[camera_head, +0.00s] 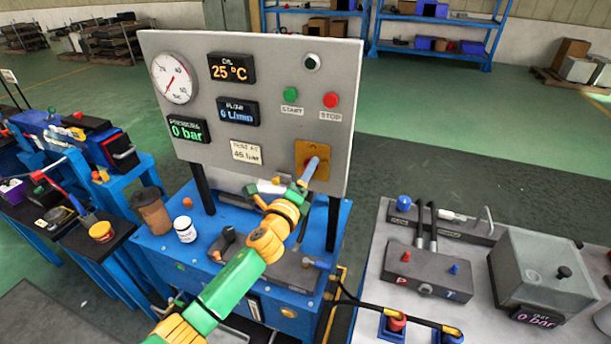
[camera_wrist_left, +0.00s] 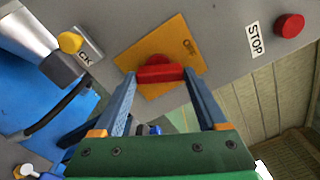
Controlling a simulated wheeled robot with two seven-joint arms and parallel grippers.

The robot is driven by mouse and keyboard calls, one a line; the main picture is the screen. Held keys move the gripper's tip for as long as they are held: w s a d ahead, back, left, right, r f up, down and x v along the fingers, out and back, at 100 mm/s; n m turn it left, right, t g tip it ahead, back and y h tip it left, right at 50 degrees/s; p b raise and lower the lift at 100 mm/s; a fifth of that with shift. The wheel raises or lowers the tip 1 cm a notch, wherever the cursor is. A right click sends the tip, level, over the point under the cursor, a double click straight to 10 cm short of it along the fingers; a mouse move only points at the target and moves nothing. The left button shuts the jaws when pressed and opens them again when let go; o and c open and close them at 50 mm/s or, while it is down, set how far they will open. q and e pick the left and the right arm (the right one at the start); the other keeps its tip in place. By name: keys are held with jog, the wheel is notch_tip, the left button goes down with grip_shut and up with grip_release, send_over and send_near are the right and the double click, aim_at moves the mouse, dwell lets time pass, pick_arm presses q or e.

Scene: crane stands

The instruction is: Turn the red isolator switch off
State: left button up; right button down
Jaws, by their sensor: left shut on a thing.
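The red isolator switch (camera_wrist_left: 160,73) shows in the left wrist view as a red handle on a square yellow plate (camera_wrist_left: 188,80). The plate is on the grey panel, and part of an "OFF" mark shows on it. My left gripper (camera_wrist_left: 162,80) is shut on the red handle, with one blue finger at each end. In the head view the yellow plate (camera_head: 305,150) is at the panel's lower right. My right gripper is not in view.
The grey panel (camera_head: 270,80) carries a gauge, displays, a green START button (camera_head: 291,94) and a red STOP button (camera_head: 330,100). Below it, a blue stand (camera_head: 165,245) holds a brown cup (camera_head: 153,212) and a white jar (camera_head: 185,230). A grey bench (camera_head: 465,215) stands at right.

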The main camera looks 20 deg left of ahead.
pick_arm(q)
jog(key=n, duration=0.5)
jog(key=shift+n, duration=0.4)
dwell(0.3)
jog(key=o, duration=1.3)
jog(key=s, duration=0.7)
jog(key=shift+a, duration=0.15)
